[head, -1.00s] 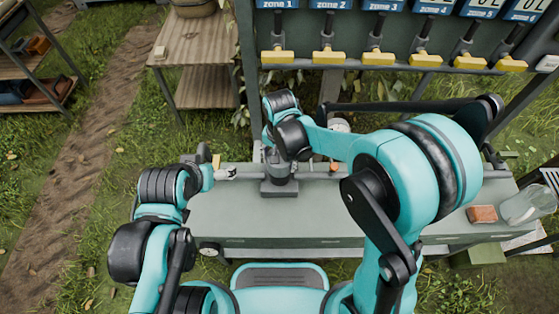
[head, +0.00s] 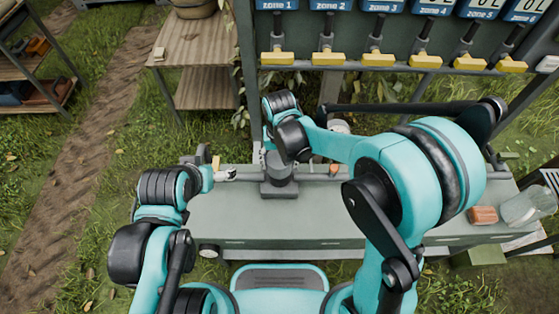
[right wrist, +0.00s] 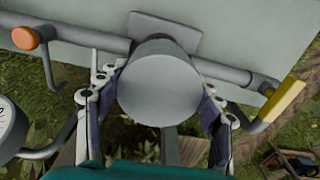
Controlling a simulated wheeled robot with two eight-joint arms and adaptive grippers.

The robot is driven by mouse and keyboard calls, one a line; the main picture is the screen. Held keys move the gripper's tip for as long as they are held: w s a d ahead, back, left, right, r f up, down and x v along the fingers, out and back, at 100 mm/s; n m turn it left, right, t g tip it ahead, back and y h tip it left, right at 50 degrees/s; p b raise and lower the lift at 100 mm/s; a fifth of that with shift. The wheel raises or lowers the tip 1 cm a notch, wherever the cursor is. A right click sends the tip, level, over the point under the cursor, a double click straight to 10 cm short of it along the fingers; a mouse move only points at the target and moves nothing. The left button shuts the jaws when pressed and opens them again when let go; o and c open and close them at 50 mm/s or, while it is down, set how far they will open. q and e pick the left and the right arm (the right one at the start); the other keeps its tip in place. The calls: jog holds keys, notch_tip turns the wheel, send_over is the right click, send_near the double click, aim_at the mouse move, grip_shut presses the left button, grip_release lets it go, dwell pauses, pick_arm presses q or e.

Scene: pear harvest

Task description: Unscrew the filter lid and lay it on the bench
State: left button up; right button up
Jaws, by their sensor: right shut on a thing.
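The filter's round grey lid (right wrist: 158,92) fills the middle of the right wrist view, seen end-on. My right gripper (right wrist: 160,80) has a finger on each side of it and is shut on it. The lid still sits at the pipe (right wrist: 90,38), and I cannot tell whether it is loose. In the head view the grey filter (head: 279,178) stands at the bench's back edge, its top hidden behind my right wrist. My left gripper (head: 227,174) is near the pipe, left of the filter; its fingers are too small to read.
The grey-green bench (head: 290,215) has a wide clear top. A brown block (head: 482,214) and a clear jar (head: 528,206) are at its right end. An orange knob (right wrist: 25,38), a yellow handle (right wrist: 285,100) and a gauge (right wrist: 10,125) flank the lid.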

jog(key=shift+w+a+r, duration=0.1)
jog(key=shift+w+r, duration=0.1)
jog(key=shift+r, duration=0.35)
jog(key=o, duration=1.2)
jog(key=shift+s, duration=0.15)
